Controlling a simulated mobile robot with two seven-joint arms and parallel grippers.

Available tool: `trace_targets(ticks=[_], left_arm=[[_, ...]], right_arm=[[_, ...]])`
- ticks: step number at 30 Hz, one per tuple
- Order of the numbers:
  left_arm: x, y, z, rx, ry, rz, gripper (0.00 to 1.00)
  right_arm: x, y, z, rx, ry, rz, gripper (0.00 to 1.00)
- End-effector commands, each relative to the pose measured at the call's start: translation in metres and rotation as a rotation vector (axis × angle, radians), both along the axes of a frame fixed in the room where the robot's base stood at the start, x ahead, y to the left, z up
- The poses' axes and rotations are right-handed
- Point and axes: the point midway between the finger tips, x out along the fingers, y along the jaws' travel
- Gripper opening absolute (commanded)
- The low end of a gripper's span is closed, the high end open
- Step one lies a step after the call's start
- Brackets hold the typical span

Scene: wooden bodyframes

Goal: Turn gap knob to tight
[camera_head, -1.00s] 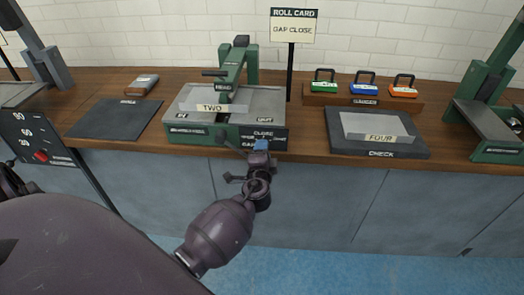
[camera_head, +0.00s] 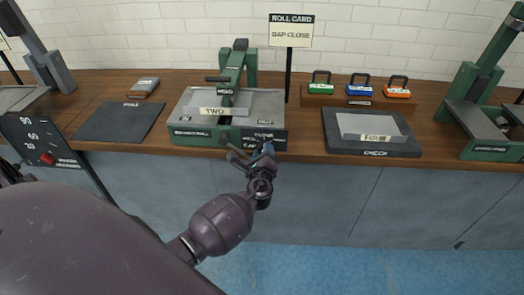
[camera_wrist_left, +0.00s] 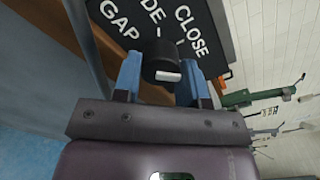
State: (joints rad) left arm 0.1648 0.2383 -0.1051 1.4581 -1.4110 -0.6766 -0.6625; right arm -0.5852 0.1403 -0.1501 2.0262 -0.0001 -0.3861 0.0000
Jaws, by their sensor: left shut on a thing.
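The black gap knob (camera_wrist_left: 163,62) sits on a dark panel (camera_wrist_left: 205,25) lettered GAP and CLOSE, with a partly covered word ending in DE. A white mark shows on the knob's near face; I cannot tell which setting it points to. My left gripper (camera_wrist_left: 160,82) has its blue fingers on either side of the knob and is shut on it. In the head view my left gripper (camera_head: 264,153) is at the front right of the green press marked TWO (camera_head: 232,68) and hides the knob. My right gripper is not in view.
A sign (camera_head: 291,31) reads ROLL CARD, GAP CLOSE. Green, blue and orange blocks with handles stand on a wooden rack (camera_head: 330,100). A dark CHECK pad (camera_head: 400,150) holds a plate marked FOUR (camera_head: 365,125). A dark mat (camera_head: 120,122) lies left of the press.

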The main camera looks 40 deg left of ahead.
Motion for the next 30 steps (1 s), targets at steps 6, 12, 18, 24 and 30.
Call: trace_targets(ticks=[6, 12, 18, 24, 30], left_arm=[[0.0000, 0.0003, 0.0018, 0.130, 0.079, 0.000, 0.15], [-0.0001, -0.0002, 0.0005, 0.205, 0.126, -0.001, 0.15], [-0.0003, -0.0001, -0.0005, 0.242, 0.149, -0.001, 0.15], [-0.0004, -0.0002, -0.0011, 0.251, 0.155, -0.001, 0.15], [-0.0005, -0.0002, -0.0013, 0.251, 0.155, -0.001, 0.15]], right_arm=[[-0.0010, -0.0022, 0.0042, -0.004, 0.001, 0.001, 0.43], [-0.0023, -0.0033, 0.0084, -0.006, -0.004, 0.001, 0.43], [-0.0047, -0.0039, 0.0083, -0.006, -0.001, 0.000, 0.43], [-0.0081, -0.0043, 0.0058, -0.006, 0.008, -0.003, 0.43], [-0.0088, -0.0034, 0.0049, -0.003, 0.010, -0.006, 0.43]])
